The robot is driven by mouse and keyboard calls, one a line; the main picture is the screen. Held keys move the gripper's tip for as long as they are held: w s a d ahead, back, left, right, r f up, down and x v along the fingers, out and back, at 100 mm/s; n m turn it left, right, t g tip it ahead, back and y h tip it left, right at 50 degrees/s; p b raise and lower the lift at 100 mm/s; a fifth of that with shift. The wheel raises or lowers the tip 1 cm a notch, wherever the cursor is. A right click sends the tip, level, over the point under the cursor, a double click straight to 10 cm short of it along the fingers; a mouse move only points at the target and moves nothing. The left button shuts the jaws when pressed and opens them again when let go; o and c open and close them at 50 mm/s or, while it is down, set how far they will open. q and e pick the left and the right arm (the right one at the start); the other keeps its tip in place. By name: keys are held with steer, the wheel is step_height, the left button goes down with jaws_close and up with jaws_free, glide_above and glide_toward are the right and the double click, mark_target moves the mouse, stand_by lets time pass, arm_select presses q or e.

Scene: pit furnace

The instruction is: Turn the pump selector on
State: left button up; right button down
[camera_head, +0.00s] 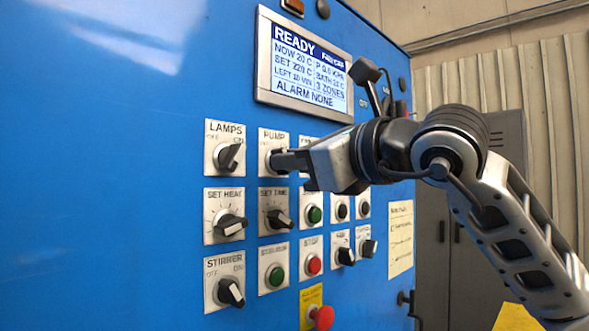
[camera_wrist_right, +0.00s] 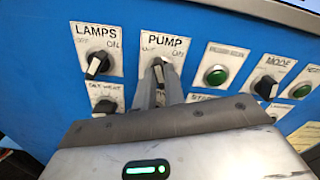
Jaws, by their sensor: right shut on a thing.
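The pump selector is a knob on a white plate labelled PUMP (camera_head: 274,137) on the blue control panel, in the upper row right of LAMPS. My right gripper (camera_head: 277,160) reaches in from the right and is shut on the pump knob, hiding most of it. In the right wrist view the fingers (camera_wrist_right: 157,88) meet at the knob (camera_wrist_right: 160,64) below the PUMP label. The fingers cover the knob, so I cannot tell its exact angle. My left gripper is not in view.
The LAMPS selector (camera_head: 228,157) is close on the left and the SET TIME knob (camera_head: 279,218) just below. A green button (camera_wrist_right: 216,76) is to the right. The display (camera_head: 305,68) above reads READY and ALARM NONE. A red mushroom button (camera_head: 322,316) sticks out low down.

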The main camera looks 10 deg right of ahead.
arm_select(q)
steer(key=b, duration=0.2)
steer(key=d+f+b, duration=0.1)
steer(key=b, duration=0.2)
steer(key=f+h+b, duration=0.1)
steer(key=b, duration=0.1)
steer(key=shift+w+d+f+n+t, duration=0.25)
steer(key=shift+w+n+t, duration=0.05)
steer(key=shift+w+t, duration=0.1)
arm_select(e)
steer(key=m, duration=1)
steer(key=shift+d, duration=0.1)
steer(key=shift+m, duration=0.3)
steer(key=c, duration=1.5)
jaws_free()
arm_select(q)
steer(key=shift+b, duration=0.3)
